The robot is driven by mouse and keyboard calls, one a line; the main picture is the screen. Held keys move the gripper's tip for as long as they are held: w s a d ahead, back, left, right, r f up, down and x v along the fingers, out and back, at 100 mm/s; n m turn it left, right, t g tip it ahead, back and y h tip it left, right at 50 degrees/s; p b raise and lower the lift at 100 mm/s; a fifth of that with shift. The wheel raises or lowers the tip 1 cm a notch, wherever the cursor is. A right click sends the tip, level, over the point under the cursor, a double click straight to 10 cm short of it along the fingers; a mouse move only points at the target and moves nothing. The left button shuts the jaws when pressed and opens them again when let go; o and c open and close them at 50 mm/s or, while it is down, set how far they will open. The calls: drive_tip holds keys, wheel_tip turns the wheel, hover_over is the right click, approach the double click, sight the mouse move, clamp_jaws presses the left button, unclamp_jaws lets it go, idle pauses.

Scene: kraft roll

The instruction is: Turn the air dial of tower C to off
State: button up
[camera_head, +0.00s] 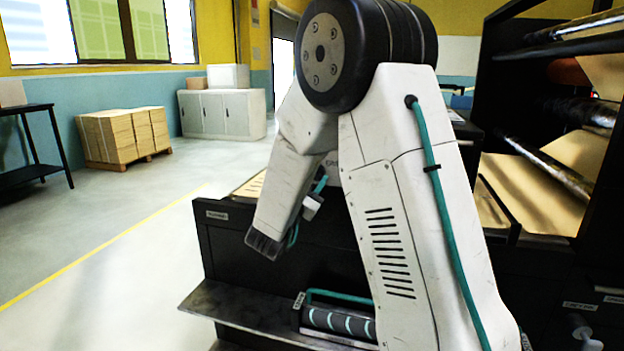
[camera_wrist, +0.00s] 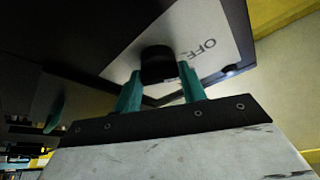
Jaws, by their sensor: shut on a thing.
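In the wrist view a round black dial (camera_wrist: 157,66) sits on a pale plate (camera_wrist: 210,32) marked "OFF", fixed to a dark panel. My gripper (camera_wrist: 160,82) has its two teal fingers on either side of the dial, shut on it. The "OFF" lettering shows to the right of the dial. The dial's pointer, if it has one, cannot be made out. In the head view my arm fills the middle, and neither the gripper's fingers nor the dial can be made out there.
A dark machine with rollers and brown paper (camera_head: 535,190) stands at the right. A low shelf (camera_head: 235,310) juts out at the front and bears a grey roller with teal stripes (camera_head: 340,322). Boxes on a pallet (camera_head: 125,135) stand far left; the floor between is clear.

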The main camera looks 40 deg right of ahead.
drive_tip(key=o, duration=1)
drive_tip(key=shift+v, duration=3.9)
